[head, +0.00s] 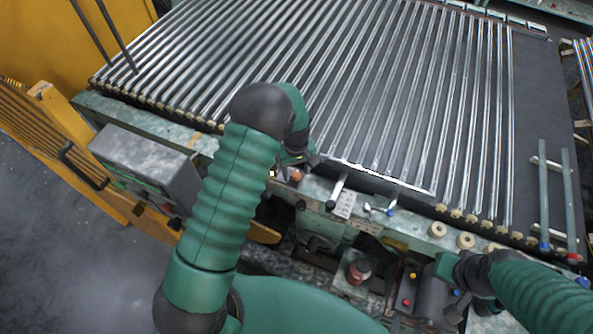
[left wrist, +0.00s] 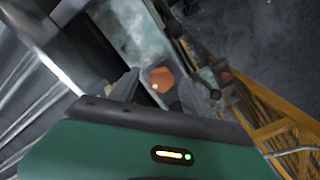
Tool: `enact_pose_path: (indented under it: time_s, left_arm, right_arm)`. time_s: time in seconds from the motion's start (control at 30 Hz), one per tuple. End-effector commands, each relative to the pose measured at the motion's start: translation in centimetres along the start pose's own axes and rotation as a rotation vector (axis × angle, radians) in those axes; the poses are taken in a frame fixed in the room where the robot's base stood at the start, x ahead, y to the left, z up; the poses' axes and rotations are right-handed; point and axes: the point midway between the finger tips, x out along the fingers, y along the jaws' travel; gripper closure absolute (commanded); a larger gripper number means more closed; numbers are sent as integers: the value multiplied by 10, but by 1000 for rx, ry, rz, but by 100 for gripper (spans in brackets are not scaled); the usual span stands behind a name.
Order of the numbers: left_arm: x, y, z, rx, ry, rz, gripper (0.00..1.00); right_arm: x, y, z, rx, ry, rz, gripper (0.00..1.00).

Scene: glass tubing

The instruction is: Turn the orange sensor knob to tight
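The orange sensor knob (head: 296,175) is on the green front rail of the glass-tube table, just right of my left wrist in the head view. In the left wrist view the orange knob (left wrist: 161,79) shows between the two grey fingers of my left gripper (left wrist: 156,92). The fingers are apart, one on each side of the knob. I see no clear contact, and how deep the knob sits between them is hard to tell. In the head view my left arm hides most of that gripper. My right arm comes in at lower right; its gripper's fingers are not clear.
Rows of glass tubes (head: 400,90) cover the table behind the knob. A grey control box (head: 150,165) stands to the left. Yellow framing (head: 60,125) is at far left.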

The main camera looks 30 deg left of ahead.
Motion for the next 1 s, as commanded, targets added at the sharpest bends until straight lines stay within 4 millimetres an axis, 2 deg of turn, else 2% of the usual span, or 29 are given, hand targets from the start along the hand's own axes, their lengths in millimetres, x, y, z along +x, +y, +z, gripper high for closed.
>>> enact_pose_path:
  time_s: [0.2, 0.33, 0.47, 0.7, 0.8, 1.0]
  left_arm:
    - [-1, 0, 0, -1, -1, 0, 44]
    - [-15, 1, 0, -1, 2, 1, 44]
    - [-47, 1, -1, -2, 4, 4, 44]
    - [-118, 2, -1, 0, 3, 4, 44]
    - [-141, 1, -1, 0, 2, 2, 44]
    - [-165, 1, -1, -1, -1, -1, 44]
  right_arm:
    - [1, 0, 0, 0, 0, 0, 55]
    - [5, 0, 1, 0, 0, 0, 55]
    - [13, 0, 3, 0, 0, 0, 55]
    - [25, 0, 6, 0, 0, 0, 55]
    - [27, 0, 6, 0, 0, 0, 55]
    - [29, 0, 7, 0, 0, 0, 55]
